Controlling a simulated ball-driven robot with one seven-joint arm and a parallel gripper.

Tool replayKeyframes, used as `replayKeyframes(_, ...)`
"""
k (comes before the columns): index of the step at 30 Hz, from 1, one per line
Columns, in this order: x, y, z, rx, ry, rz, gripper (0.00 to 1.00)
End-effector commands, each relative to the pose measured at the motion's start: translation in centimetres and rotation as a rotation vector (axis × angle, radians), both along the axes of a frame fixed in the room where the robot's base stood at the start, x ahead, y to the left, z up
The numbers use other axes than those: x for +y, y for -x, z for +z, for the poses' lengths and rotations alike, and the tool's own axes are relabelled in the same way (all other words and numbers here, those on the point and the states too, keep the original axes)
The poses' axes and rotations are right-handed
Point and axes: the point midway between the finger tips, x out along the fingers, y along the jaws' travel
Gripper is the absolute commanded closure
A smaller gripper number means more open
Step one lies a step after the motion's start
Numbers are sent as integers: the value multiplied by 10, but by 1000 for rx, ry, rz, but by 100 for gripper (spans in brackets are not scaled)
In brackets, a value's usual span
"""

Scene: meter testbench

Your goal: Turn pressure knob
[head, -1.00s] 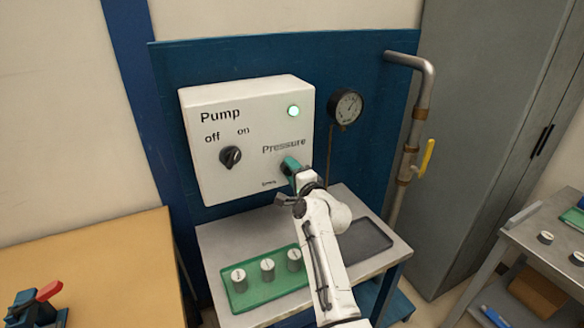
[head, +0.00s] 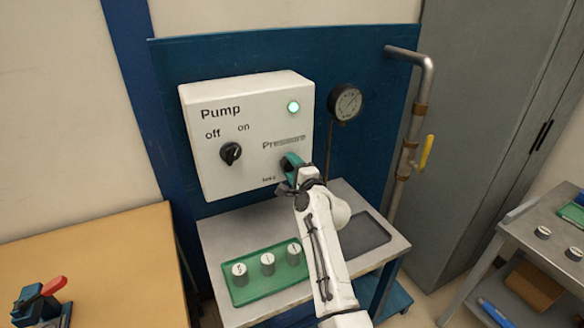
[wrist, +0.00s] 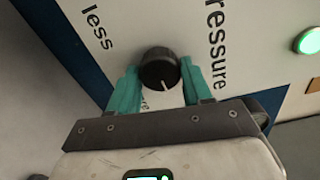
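The pressure knob (wrist: 159,70) is black and round, with a white pointer line aimed down in the wrist view. It sits on the white pump box (head: 235,185) below the word Pressure. My gripper (wrist: 160,76) has its two teal fingers on either side of the knob. The fingers appear to touch the knob's sides, so it looks shut on it.
The pump switch (head: 230,153) points toward on, and the green lamp (head: 293,107) is lit. A round gauge (head: 345,101) hangs to the right, near a pipe with a yellow valve handle (head: 427,151). A green tray (head: 270,290) with white-topped cylinders is below.

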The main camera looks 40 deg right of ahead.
Motion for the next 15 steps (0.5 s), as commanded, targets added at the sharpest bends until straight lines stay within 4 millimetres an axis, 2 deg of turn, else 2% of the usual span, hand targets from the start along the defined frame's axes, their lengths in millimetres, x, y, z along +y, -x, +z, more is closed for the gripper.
replayKeyframes(1,0,0,0,0,0,-1,46)
replayKeyframes(6,0,0,0,0,1,0,29)
replayKeyframes(15,1,2,0,0,1,1,29)
